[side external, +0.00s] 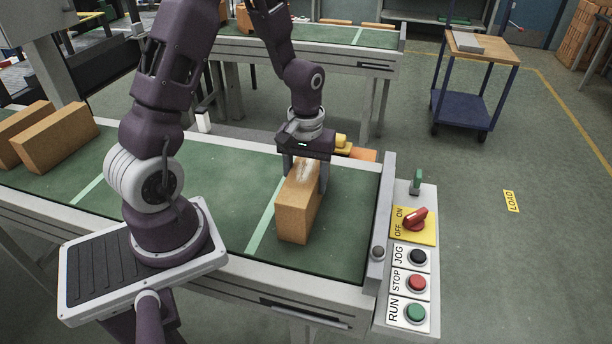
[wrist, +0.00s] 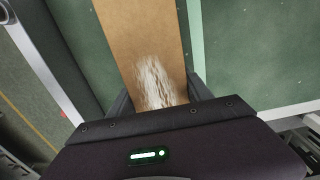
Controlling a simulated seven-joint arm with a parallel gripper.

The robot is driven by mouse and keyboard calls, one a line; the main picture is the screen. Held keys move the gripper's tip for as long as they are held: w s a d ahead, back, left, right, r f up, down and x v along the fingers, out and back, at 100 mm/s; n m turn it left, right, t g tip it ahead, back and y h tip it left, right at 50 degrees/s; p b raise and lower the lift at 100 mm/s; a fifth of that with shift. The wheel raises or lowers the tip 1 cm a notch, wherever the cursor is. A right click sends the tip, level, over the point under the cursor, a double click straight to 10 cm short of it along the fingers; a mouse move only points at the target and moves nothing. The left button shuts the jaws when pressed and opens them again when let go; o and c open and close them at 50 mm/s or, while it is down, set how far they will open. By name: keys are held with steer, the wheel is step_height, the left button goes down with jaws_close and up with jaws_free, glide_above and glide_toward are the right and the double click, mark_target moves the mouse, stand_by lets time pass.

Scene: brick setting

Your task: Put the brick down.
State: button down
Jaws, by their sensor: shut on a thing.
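An orange-brown brick (side external: 299,212) is at the right end of the green conveyor belt (side external: 345,237), just right of a pale line across the belt. My gripper (side external: 305,175) is above it with a finger on each side, shut on the brick. In the wrist view the brick (wrist: 147,45) runs up from between the fingers, with a whitish scuffed patch on its top. I cannot tell whether its underside touches the belt.
Two more bricks (side external: 55,138) lie at the belt's left. A control panel (side external: 411,262) with a red switch and several buttons borders the belt's right end. A blue trolley (side external: 463,110) stands behind. The belt's middle is clear.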

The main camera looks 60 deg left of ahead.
steer(key=shift+c, duration=2.2)
jaws_free()
step_height(320, 180, up, 11)
steer(key=shift+r, duration=0.2)
steer(key=s+d+r+m+t, duration=0.5)
steer(key=s+d+r+m, duration=0.4)
steer(key=s, duration=0.5)
step_height(320, 180, up, 2)
steer(key=shift+s+d+r+t, duration=0.1)
steer(key=shift+s+d+t, duration=0.25)
steer(key=shift+d, duration=0.7)
